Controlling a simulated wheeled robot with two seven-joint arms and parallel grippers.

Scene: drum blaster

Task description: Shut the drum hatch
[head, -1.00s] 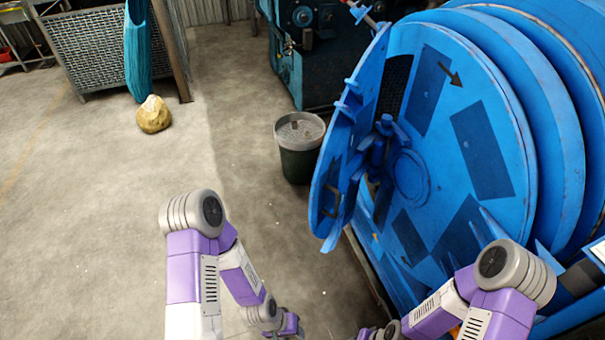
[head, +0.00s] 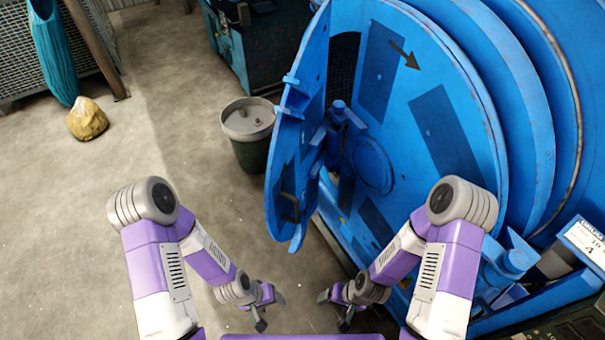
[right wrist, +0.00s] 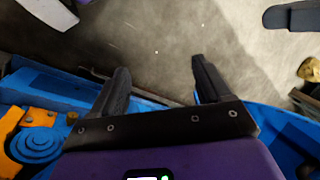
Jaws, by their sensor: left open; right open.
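The drum (head: 455,70) is large, blue and ridged, with dark patches and an arrow on its round face. Its hatch (head: 279,170) is a blue round panel standing open at the drum's left side, seen nearly edge-on, with a dark handle (head: 290,208) low on it. My left gripper (head: 270,311) is open and empty, below and left of the hatch. My right gripper (head: 332,311) is open and empty, below and right of the hatch's lower end, in front of the drum. It also shows open in the right wrist view (right wrist: 160,68). Neither gripper appears to touch the hatch.
A dark bucket with a grey top (head: 248,130) stands just left of the hatch. A yellowish rock (head: 87,119) lies farther left on the floor. A blue-green machine (head: 250,45) is behind. The concrete floor (head: 190,150) left of the hatch is mostly clear.

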